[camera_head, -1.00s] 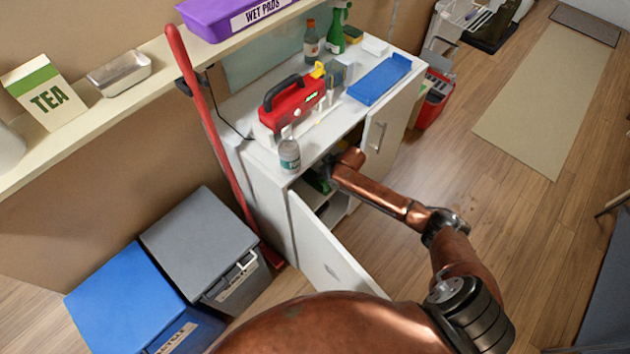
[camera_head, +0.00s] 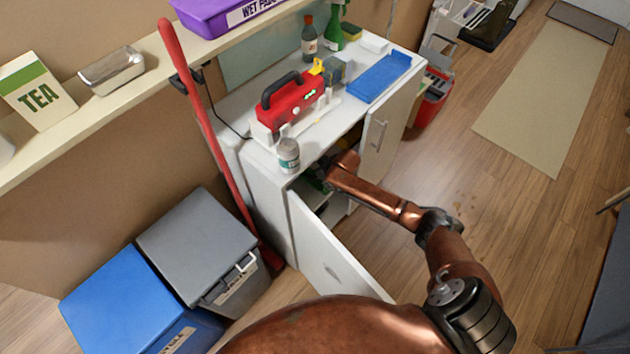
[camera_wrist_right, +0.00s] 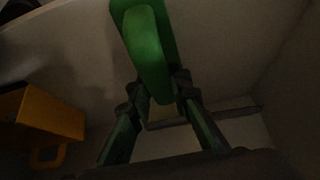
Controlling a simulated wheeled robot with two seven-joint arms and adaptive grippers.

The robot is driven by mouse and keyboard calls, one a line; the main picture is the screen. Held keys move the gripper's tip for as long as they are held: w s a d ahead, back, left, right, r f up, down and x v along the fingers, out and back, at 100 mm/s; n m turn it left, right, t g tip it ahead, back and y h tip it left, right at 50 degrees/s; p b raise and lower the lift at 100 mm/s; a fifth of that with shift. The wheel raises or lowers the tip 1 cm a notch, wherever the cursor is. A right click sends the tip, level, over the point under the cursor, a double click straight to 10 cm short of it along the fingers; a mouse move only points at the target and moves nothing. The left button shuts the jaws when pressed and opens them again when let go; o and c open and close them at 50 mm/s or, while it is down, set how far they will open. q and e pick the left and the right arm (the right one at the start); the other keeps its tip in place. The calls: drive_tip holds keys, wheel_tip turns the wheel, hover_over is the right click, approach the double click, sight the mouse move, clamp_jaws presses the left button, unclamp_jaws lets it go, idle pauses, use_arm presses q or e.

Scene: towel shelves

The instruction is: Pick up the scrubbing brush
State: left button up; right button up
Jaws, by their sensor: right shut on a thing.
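The green scrubbing brush (camera_wrist_right: 148,50) shows in the right wrist view, with a rounded handle over a flat green body. My right gripper (camera_wrist_right: 162,92) is shut on it, with a fingertip on each side of its near end. In the head view my right arm reaches into the open white cabinet (camera_head: 265,205), and the gripper is largely hidden by the arm and the cabinet top. I cannot tell whether the brush touches the cabinet. My left gripper is in neither view.
A yellow object (camera_wrist_right: 45,112) stands left of the brush inside the dim cabinet. The open cabinet doors (camera_head: 335,270) (camera_head: 380,135) flank my arm. A white-capped bottle (camera_head: 288,155) stands near the cabinet top's front edge.

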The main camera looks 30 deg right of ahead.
clamp_jaws()
drive_tip(key=shift+r, duration=0.5)
wheel_tip(320, 180, up, 3)
drive_tip(key=shift+f+p, duration=0.15)
drive_tip(key=shift+p, duration=0.55)
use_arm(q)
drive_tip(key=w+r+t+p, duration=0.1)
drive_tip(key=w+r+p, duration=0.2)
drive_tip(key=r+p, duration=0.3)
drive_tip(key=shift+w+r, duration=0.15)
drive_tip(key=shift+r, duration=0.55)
use_arm(e)
drive_tip(key=s+a+r, duration=0.4)
drive_tip(key=s+r, duration=0.5)
drive_tip(key=s, duration=0.4)
drive_tip(key=shift+s+r, duration=0.15)
drive_tip(key=shift+s, duration=0.1)
